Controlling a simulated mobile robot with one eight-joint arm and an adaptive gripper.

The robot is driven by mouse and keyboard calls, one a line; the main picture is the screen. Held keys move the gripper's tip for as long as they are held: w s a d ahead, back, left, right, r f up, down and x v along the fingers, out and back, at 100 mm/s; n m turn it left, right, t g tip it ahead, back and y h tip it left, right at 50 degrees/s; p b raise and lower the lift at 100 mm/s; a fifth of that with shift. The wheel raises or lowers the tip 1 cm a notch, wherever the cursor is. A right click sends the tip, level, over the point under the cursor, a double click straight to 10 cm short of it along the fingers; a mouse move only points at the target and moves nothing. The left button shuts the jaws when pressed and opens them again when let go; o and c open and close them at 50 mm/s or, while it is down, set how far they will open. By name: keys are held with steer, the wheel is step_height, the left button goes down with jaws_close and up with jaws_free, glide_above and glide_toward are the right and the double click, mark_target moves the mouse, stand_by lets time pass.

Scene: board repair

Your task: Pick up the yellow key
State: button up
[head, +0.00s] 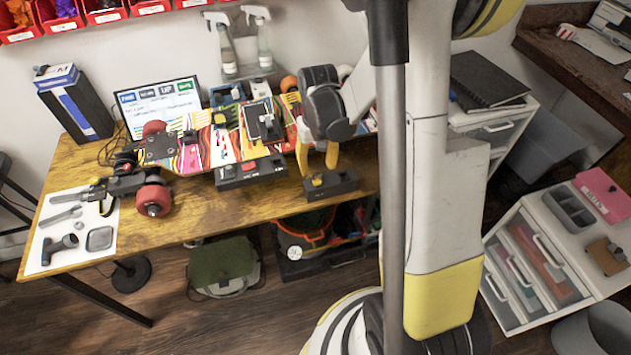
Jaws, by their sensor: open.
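A small yellow piece, which looks like the yellow key (317,180), sits on top of a low dark box (345,184) at the front edge of the wooden table. Its exact shape is too small to tell. My gripper (317,168) points down just above it, with its two yellow fingers spread apart and nothing seen between them. In this view the fingertips appear to either side of the yellow piece. I cannot tell whether they touch it or the box.
A second dark box (250,172) with a red top part stands to the left. A colourful skateboard deck (200,150) with red wheels lies behind and left. A white sheet with tools (68,250) covers the left end. The front middle of the table (220,208) is clear.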

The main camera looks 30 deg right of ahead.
mark_target(317, 174)
step_height(317, 174, down, 6)
steer(key=b, duration=0.3)
steer(key=shift+s+a+r, duration=0.1)
steer(key=shift+a, duration=0.05)
steer(key=shift+r, duration=0.1)
jaws_close()
